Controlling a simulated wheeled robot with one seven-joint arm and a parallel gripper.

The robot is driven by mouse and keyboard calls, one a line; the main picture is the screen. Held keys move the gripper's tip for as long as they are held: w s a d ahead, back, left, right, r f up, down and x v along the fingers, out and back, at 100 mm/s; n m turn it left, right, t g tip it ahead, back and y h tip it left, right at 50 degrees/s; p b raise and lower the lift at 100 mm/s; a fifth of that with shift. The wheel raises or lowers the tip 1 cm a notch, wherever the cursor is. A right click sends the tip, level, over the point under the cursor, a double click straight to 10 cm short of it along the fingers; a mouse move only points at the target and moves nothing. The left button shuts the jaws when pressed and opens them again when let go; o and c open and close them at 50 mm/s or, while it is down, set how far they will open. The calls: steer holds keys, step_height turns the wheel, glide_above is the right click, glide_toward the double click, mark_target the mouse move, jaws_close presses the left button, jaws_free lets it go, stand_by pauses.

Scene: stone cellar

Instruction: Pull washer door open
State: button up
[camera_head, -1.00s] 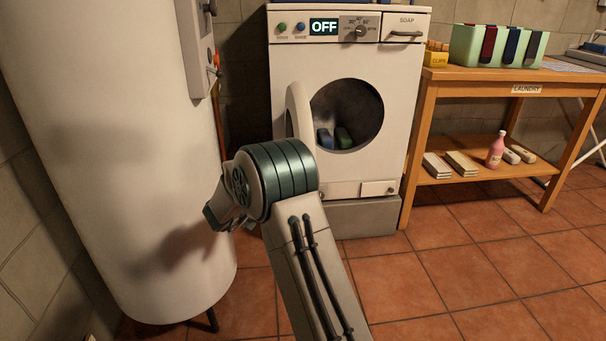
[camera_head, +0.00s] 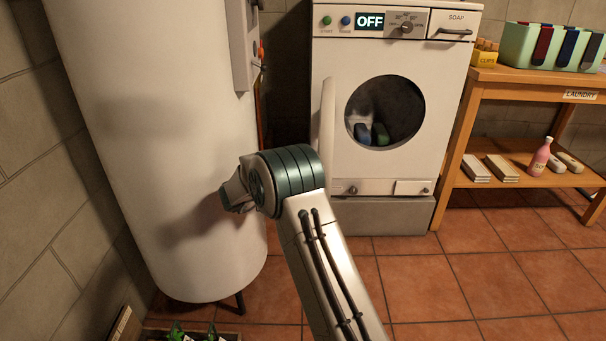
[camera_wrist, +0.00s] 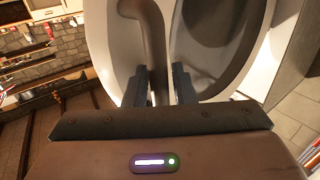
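The washer (camera_head: 345,160) is white, and its round door (camera_head: 327,125) stands swung out on the left side of the dark opening, almost edge-on in the head view. In the wrist view the door (camera_wrist: 122,60) fills the middle, with a curved grey handle (camera_wrist: 152,35) running down it. My gripper (camera_wrist: 161,88) has one dark finger on each side of the handle's lower end, close against it, and looks shut on it.
A tall white tank (camera_head: 150,150) stands close on the left. A crate with green bottles (camera_head: 178,332) sits at the bottom left. Tiled floor (camera_head: 440,290) in front is clear.

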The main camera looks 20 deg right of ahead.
steer(key=shift+o, duration=0.7)
steer(key=shift+d, duration=0.2)
steer(key=shift+a+f, duration=0.1)
steer(key=shift+a, duration=0.15)
steer(key=p+v, duration=0.3)
steer(key=v, duration=1)
steer(key=shift+a+p, duration=0.3)
steer(key=shift+a, duration=0.1)
steer(key=shift+s, duration=0.15)
